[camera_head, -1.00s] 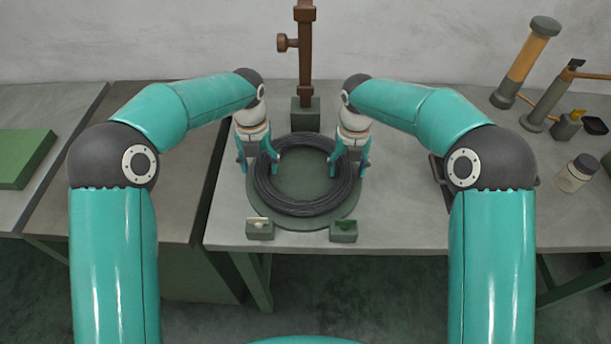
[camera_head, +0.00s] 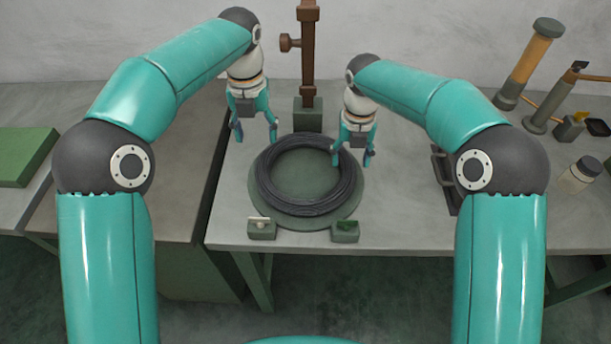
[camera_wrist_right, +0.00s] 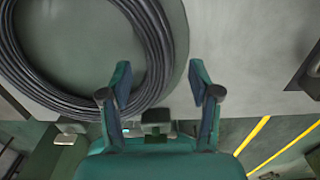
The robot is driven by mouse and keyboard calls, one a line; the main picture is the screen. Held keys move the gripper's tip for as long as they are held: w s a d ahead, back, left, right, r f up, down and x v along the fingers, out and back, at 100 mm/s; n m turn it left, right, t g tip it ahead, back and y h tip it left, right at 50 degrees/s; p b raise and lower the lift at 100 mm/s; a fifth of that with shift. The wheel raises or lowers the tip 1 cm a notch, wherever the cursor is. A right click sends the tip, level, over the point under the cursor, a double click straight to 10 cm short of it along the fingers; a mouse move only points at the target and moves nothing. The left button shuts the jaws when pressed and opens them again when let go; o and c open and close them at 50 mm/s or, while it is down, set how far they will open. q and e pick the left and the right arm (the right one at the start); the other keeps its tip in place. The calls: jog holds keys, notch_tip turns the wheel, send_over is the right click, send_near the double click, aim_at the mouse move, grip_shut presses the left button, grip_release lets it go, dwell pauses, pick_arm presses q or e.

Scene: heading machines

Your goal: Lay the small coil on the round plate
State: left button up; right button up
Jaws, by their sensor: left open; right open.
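The small coil (camera_head: 265,186), a dark ring of wire, lies flat on the round green plate (camera_head: 307,222) on the grey table. In the right wrist view the coil (camera_wrist_right: 152,40) shows at the upper left, on the plate (camera_wrist_right: 177,50). My left gripper (camera_head: 254,136) is open and empty, up behind the coil's left rear edge and apart from it. My right gripper (camera_head: 352,160) is open near the coil's right rear edge; its fingers also show apart and empty in the right wrist view (camera_wrist_right: 160,82). Whether a right fingertip touches the coil I cannot tell.
A brown post (camera_head: 308,50) on a green base stands behind the plate. Two small green blocks, left (camera_head: 262,229) and right (camera_head: 345,232), sit at the front. A jar (camera_head: 578,175) and an orange-handled tool (camera_head: 528,62) stand on the right.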

notch_tip(320, 180, up, 8)
jog(key=shift+f, duration=0.15)
dwell(0.6)
